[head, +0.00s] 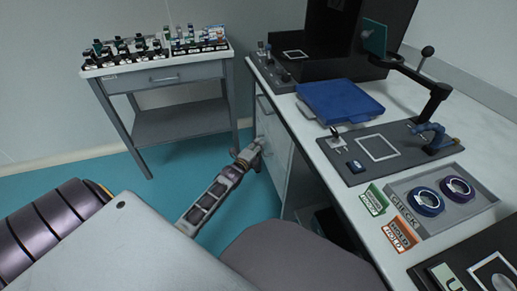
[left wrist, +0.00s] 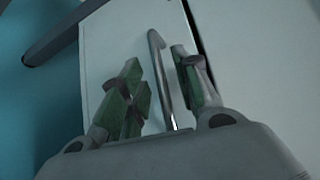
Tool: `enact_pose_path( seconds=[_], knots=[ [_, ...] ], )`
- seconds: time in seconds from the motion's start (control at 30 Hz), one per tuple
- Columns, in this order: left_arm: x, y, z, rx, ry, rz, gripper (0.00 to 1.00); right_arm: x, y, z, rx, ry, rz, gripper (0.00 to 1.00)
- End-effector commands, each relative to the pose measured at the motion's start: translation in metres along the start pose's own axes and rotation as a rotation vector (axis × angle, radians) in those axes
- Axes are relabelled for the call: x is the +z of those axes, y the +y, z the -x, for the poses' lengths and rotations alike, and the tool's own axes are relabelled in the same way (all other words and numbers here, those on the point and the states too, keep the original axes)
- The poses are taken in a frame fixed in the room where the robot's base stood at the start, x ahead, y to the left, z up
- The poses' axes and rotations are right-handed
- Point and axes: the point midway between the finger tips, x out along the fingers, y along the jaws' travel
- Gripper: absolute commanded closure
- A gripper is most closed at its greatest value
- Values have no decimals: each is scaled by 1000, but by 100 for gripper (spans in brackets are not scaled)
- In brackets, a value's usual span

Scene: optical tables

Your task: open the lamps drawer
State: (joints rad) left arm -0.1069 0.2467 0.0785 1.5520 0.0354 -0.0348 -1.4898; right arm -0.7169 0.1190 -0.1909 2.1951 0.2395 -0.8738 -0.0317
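The white drawer cabinet (head: 272,128) stands under the left end of the right-hand optical table. No lamps label can be read on its fronts. My left gripper (head: 251,153) is at the cabinet's front, low beside a drawer. In the left wrist view, a grey bar handle (left wrist: 159,75) on a pale drawer front (left wrist: 118,45) runs between the spread fingers of my left gripper (left wrist: 160,85). The fingers are open, with gaps seen on both sides of the bar. The drawer front looks closed. My right gripper is not in view.
A grey cart (head: 180,125) with a drawer and several small items on top stands at the back left. The optical table (head: 330,190) holds a blue case (head: 340,101), a grey tray (head: 480,207) with two rings, and stands. Teal floor lies clear between cart and cabinet.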

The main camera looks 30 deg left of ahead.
Motion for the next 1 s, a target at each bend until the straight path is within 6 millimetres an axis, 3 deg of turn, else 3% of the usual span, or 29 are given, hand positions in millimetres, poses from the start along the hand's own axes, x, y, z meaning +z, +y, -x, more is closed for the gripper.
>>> enact_pose_path(
  seconds=[0.43, 0.7, 1.0],
  knots=[
    [0, 0, -5, 0, 0, 1, 68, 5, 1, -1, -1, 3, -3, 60],
    [0, 0, -5, 0, 0, 0, 100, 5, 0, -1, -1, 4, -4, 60],
    [0, 0, -4, 0, 0, 1, 100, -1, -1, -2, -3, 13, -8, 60]
  ],
)
